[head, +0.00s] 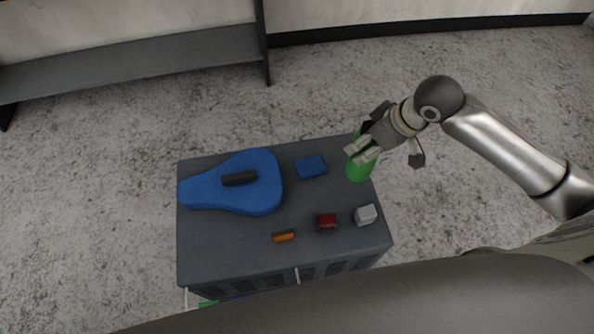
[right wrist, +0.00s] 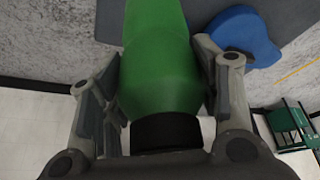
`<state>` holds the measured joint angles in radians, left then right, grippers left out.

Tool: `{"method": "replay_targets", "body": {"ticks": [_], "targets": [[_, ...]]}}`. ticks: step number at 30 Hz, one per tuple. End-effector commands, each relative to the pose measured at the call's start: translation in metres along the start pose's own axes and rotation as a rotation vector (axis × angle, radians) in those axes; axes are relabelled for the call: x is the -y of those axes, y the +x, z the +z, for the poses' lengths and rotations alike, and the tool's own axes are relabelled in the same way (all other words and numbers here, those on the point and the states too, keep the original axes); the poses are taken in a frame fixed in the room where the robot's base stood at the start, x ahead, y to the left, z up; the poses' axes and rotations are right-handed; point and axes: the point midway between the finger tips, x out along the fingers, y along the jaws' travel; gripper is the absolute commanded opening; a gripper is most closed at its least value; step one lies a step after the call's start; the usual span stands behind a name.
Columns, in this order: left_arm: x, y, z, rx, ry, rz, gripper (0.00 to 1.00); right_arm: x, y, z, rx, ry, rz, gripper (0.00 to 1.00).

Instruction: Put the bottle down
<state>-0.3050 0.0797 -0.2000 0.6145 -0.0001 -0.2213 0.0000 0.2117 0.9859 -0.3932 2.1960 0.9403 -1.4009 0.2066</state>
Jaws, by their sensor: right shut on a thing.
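The green bottle (head: 359,172) is at the back right corner of the grey crate-like table (head: 238,247). My right gripper (head: 364,150) is shut around its upper part. In the right wrist view the bottle (right wrist: 160,65) stands between the two fingers (right wrist: 165,85), with its black cap (right wrist: 166,132) close to the palm. The bottle looks about upright in the head view. I cannot tell whether its base touches the table top. My left gripper is not in view.
On the table lie a blue guitar-shaped case (head: 232,195), a blue block (head: 311,167), a red item (head: 326,223), a light grey item (head: 366,215) and an orange item (head: 283,236). A dark bench (head: 140,65) stands behind. The table's middle is clear.

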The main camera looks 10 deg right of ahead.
Motion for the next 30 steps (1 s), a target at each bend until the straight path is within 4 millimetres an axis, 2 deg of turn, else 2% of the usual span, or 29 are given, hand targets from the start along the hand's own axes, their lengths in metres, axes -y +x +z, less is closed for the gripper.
{"method": "replay_targets", "body": {"ticks": [5,18,24,30], "targets": [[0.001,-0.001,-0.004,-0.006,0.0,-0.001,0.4,-0.008,0.007,-0.007,-0.002,0.004,0.0,0.32],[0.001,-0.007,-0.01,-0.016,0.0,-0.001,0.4,-0.06,0.068,-0.051,0.001,0.006,-0.002,0.32],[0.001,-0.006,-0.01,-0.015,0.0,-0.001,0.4,-0.077,0.106,-0.055,0.001,0.005,-0.001,0.32],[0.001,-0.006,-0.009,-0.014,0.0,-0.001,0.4,-0.086,0.124,-0.058,0.0,0.003,0.0,0.32]]}}
